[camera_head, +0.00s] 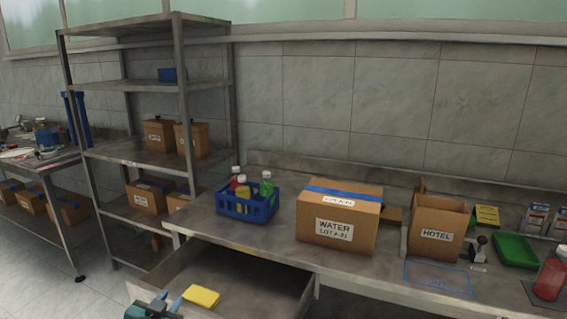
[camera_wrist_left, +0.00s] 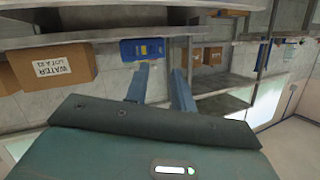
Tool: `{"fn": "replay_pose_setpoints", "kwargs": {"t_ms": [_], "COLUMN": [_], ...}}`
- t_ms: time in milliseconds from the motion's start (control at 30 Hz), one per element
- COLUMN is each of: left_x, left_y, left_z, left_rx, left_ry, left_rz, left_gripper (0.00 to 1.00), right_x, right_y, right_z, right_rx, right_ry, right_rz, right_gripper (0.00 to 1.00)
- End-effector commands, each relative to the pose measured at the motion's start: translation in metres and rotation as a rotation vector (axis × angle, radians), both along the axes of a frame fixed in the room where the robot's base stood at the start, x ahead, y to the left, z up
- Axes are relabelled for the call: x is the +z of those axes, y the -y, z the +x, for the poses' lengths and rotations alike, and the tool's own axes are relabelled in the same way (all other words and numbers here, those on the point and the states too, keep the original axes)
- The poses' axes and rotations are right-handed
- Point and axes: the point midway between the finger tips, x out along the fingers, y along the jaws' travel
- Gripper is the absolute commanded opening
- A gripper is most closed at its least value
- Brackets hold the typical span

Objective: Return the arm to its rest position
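My left gripper (camera_head: 168,304) shows at the bottom left of the head view, beside the open drawer (camera_head: 291,297). In the left wrist view its two blue-grey fingers (camera_wrist_left: 160,86) stand apart with nothing between them. A yellow block (camera_head: 201,296) lies in the drawer, just right of the fingers and apart from them. My right arm and gripper are in neither view.
The steel table (camera_head: 285,243) carries a blue crate (camera_head: 232,211) with bottles, a closed WATER box (camera_head: 352,243), an open HOTEL box (camera_head: 432,249) and a green tray (camera_head: 515,251). A shelf rack (camera_head: 182,92) with cartons stands behind left. Floor is clear at lower left.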

Motion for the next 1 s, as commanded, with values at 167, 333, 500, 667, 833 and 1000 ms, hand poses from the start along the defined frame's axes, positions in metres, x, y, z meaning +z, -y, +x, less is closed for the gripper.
{"fn": "replay_pose_setpoints", "kwargs": {"t_ms": [167,333,500,667,833,1000], "left_x": [-0.074,-0.104,-0.109,-0.109,-0.109,-0.109], "left_y": [0.057,0.098,0.119,0.125,0.125,0.125], "left_z": [-0.108,-0.208,-0.268,-0.287,-0.287,-0.287], "left_rx": [-0.075,-0.114,-0.122,-0.123,-0.123,-0.123], "left_ry": [-0.149,-0.272,-0.346,-0.371,-0.371,-0.371], "left_rz": [-0.078,-0.168,-0.23,-0.25,-0.25,-0.25], "left_gripper": [0.25,0.25,0.25,0.25,0.25,0.25], "right_x": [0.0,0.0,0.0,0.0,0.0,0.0], "right_y": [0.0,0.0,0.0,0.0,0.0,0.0], "right_z": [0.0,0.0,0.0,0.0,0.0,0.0], "right_rx": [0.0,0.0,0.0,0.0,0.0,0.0], "right_ry": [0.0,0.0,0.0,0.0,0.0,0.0], "right_rz": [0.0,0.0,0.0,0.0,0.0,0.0], "right_gripper": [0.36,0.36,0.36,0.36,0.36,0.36]}}
